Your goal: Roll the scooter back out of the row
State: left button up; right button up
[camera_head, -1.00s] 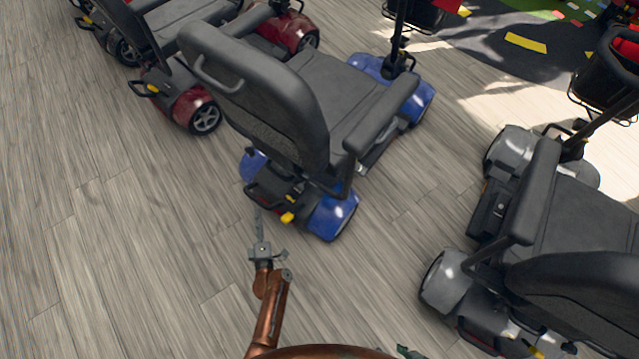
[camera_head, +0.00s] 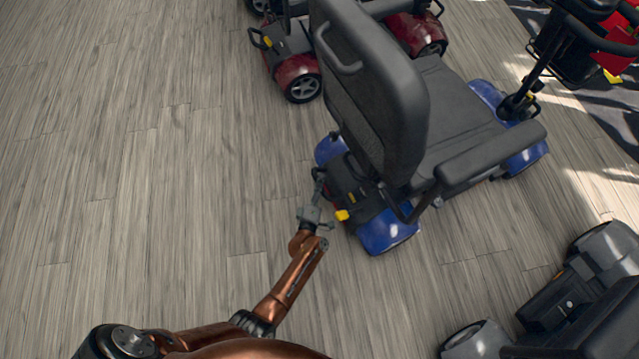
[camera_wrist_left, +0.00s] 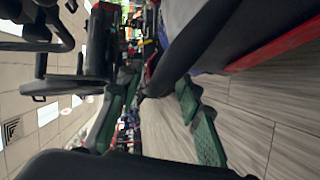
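The blue scooter (camera_head: 382,232) stands upright on the wood floor in the head view, its black seat back toward me. A black bar and a yellow lever (camera_head: 342,215) show low at its rear. My left gripper (camera_head: 319,184) is at the left part of this rear bar. In the left wrist view its two green-padded fingers (camera_wrist_left: 155,103) stand apart. A thick dark bar (camera_wrist_left: 185,45) reaches in near the fingertips; I cannot tell whether they touch it. My right gripper is not in view.
A red scooter (camera_head: 298,72) stands beyond and left of the blue one. A grey scooter (camera_head: 570,290) is at the lower right, across a strip of floor. The wood floor (camera_head: 130,180) on the left is clear.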

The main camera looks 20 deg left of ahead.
pick_arm(q)
grip_shut()
dwell(0.3)
dwell(0.3)
